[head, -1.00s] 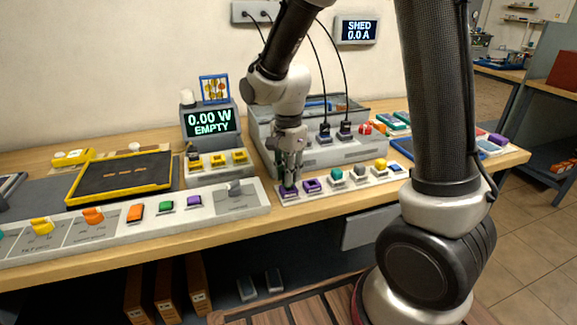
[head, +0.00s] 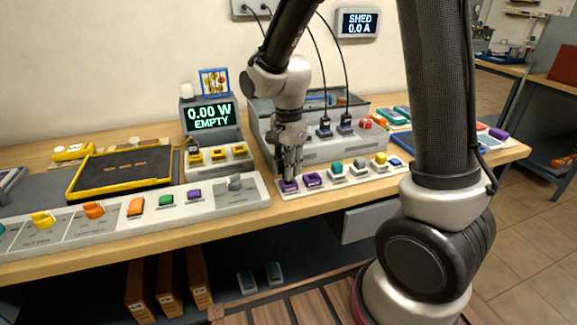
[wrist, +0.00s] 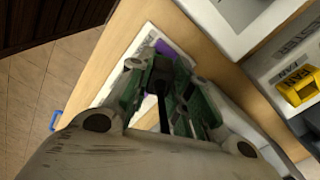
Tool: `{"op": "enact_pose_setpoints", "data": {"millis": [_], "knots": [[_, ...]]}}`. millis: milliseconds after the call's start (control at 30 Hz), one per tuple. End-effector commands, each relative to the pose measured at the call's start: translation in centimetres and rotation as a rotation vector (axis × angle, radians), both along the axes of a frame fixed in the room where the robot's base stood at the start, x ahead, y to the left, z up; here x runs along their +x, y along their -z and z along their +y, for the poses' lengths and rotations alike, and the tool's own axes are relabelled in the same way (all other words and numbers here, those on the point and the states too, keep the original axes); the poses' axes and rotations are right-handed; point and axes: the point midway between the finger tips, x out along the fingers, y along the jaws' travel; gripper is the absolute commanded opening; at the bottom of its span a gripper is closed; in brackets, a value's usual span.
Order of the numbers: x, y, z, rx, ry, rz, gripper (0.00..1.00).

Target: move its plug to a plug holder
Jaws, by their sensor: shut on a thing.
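My gripper (head: 290,172) points down over the left end of a pale strip (head: 345,178) at the front of the bench. It is shut on a dark plug (wrist: 162,98), seen between the fingers in the wrist view. The left purple plug holder (head: 288,185) is right beneath the fingertips; some purple also shows beyond them in the wrist view (wrist: 165,48). I cannot tell whether the plug is seated in it. A second purple holder (head: 313,180) is close to its right. Two dark plugs with black cables (head: 324,129) (head: 346,123) stand on the grey unit behind.
The strip also carries teal, grey, yellow and blue pieces. A panel with coloured switches (head: 165,205) lies to the left, with a yellow-edged tray (head: 75,190) behind it. A display reads 0.00 W EMPTY (head: 212,117); another reads SHED 0.0 A (head: 359,23).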

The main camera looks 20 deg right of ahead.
Motion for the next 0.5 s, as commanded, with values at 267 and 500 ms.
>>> {"op": "enact_pose_setpoints", "data": {"millis": [267,500], "knots": [[-0.01,0.16,0.0,0.0,0.0,0.0,0.0],[0.01,0.64,0.0,0.0,0.0,0.0,0.0]]}}
